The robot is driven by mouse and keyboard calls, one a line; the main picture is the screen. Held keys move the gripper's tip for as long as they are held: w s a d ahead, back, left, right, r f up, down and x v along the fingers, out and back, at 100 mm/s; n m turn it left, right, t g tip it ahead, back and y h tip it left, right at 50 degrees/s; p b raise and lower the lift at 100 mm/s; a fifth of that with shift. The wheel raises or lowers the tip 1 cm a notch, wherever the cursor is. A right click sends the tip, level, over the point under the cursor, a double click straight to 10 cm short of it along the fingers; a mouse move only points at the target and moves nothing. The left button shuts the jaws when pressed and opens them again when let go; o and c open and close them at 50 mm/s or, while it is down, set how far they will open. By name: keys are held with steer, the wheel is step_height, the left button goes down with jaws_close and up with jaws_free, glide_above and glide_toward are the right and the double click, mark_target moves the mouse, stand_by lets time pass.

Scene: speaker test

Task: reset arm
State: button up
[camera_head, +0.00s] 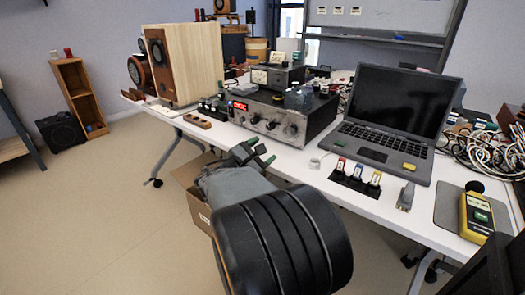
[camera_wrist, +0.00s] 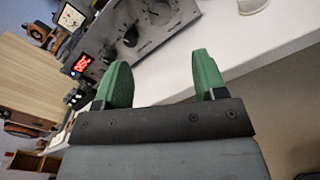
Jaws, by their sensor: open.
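My gripper (camera_head: 251,151) has green fingertips and is at the front edge of the white table (camera_head: 230,140), in front of the silver amplifier. In the wrist view my gripper (camera_wrist: 162,82) shows both green fingers spread apart with nothing between them. The white table (camera_wrist: 235,45) lies beyond the fingers. My dark arm covers the lower middle of the head view and hides part of the floor and a cardboard box.
A silver amplifier (camera_head: 283,118) with a red display, a wooden speaker (camera_head: 190,65), and an open laptop (camera_head: 385,115) stand on the table. Coloured-top connectors (camera_head: 357,174), a yellow meter (camera_head: 477,215) and tangled cables (camera_head: 490,150) lie right. A cardboard box (camera_head: 197,205) is below.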

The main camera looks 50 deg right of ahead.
steer(key=shift+r, duration=0.1)
stand_by(0.3)
steer(key=a+r+m+t+y+p, duration=0.1)
steer(key=a+r+m+y+p, duration=0.5)
steer(key=a+p, duration=0.9)
steer(key=a+r+m+t+y+p, duration=0.2)
steer(key=a+r+m+y+p, duration=0.3)
steer(key=a+r+y+p, duration=0.7)
steer(key=s+a+r+p, duration=0.1)
steer(key=a+r+p, duration=0.2)
steer(key=p, duration=0.3)
steer(key=shift+a+r+m+t, duration=0.2)
steer(key=shift+a+m+t, duration=0.15)
steer(key=shift+a, duration=0.25)
steer(key=shift+c, duration=0.4)
